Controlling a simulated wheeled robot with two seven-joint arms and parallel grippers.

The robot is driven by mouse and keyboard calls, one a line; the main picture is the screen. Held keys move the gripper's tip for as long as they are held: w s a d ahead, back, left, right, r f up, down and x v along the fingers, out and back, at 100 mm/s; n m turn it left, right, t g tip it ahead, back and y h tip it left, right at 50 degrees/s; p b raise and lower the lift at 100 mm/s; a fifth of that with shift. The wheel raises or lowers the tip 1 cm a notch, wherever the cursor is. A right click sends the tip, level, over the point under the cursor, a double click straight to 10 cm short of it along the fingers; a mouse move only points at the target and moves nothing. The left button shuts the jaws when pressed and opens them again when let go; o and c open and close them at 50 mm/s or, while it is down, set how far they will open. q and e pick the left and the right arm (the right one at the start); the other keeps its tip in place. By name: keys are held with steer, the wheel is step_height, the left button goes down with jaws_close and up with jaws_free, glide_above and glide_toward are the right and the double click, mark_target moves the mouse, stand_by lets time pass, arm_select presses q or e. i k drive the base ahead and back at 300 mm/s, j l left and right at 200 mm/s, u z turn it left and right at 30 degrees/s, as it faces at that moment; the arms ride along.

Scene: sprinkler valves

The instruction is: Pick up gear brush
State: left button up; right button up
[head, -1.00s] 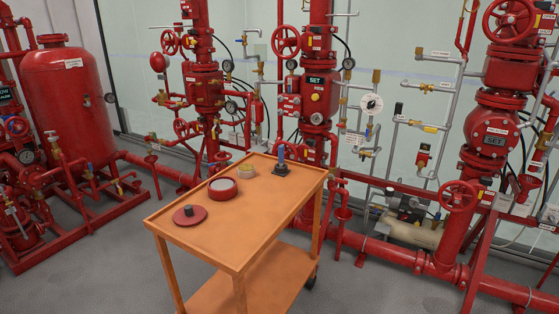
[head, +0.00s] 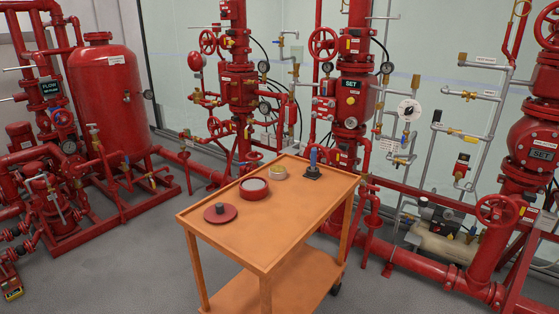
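Several items stand on the orange cart (head: 290,232). A red disc with a dark grey knob (head: 220,212) is at its left front. A red round ring or dish with a pale inside (head: 254,188) sits beside it. A small yellowish round item (head: 278,172) is farther back. A blue upright piece on a dark flat base (head: 313,164) stands near the back edge. I cannot tell for sure which of these is the gear brush. Neither of my grippers is in view.
Red sprinkler valves and pipes (head: 350,100) stand close behind the cart. A red tank (head: 107,95) stands at the left, with a low pipe run (head: 425,262) at the right. The cart's right and front top is bare. Grey floor (head: 120,260) is open at the front left.

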mark_target(313, 152)
steer(key=i+l+u, duration=0.3)
steer(key=l+u, duration=0.25)
steer(key=i+l+u, duration=0.15)
steer(key=l+u, duration=0.15)
